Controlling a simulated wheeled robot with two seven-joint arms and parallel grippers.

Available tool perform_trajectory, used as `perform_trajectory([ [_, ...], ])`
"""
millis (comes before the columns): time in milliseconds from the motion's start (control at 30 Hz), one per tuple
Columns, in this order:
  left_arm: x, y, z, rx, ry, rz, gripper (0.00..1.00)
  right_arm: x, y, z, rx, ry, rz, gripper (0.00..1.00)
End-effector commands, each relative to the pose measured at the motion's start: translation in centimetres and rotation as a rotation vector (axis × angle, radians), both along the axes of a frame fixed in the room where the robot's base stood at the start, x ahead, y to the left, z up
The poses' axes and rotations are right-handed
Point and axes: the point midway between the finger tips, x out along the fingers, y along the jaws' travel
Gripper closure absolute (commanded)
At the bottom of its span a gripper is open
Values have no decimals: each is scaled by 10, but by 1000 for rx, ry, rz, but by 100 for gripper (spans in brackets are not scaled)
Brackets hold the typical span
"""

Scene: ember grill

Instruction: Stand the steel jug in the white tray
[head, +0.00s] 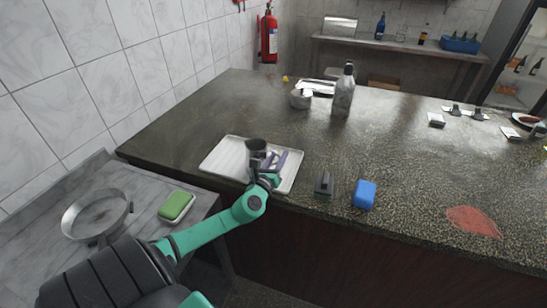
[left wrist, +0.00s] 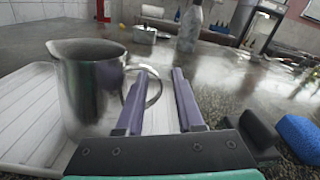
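The steel jug (head: 256,146) stands upright in the white tray (head: 222,158), toward its right part. In the left wrist view the jug (left wrist: 90,88) fills the left side, over the ribbed tray (left wrist: 22,115), with its handle to the right. My left gripper (head: 276,159) is just right of the jug, above the tray's right part. In the left wrist view its two purple fingers (left wrist: 160,75) are apart. The left finger overlaps the jug's handle; whether they touch I cannot tell. My right gripper is out of view.
A dark block (head: 324,184) and a blue block (head: 364,194) lie near the counter's front edge, right of the tray. A grey bottle (head: 343,92) and a small metal pot (head: 300,98) stand farther back. A pan (head: 97,214) and green sponge (head: 176,206) sit on the lower left counter.

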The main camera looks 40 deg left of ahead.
Motion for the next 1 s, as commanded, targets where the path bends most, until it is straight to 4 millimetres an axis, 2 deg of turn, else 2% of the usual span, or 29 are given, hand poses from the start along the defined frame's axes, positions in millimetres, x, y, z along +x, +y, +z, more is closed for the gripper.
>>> perform_trajectory([
  [167, -24, -8, -1, -1, 3, -2, 64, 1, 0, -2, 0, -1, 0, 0],
  [500, -93, -31, -2, -1, 4, -1, 64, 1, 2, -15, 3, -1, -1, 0],
  [600, -105, -34, 0, -1, 1, 1, 64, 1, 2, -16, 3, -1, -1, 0],
  [1000, -110, -36, 3, -1, -1, 0, 64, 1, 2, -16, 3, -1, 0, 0],
])
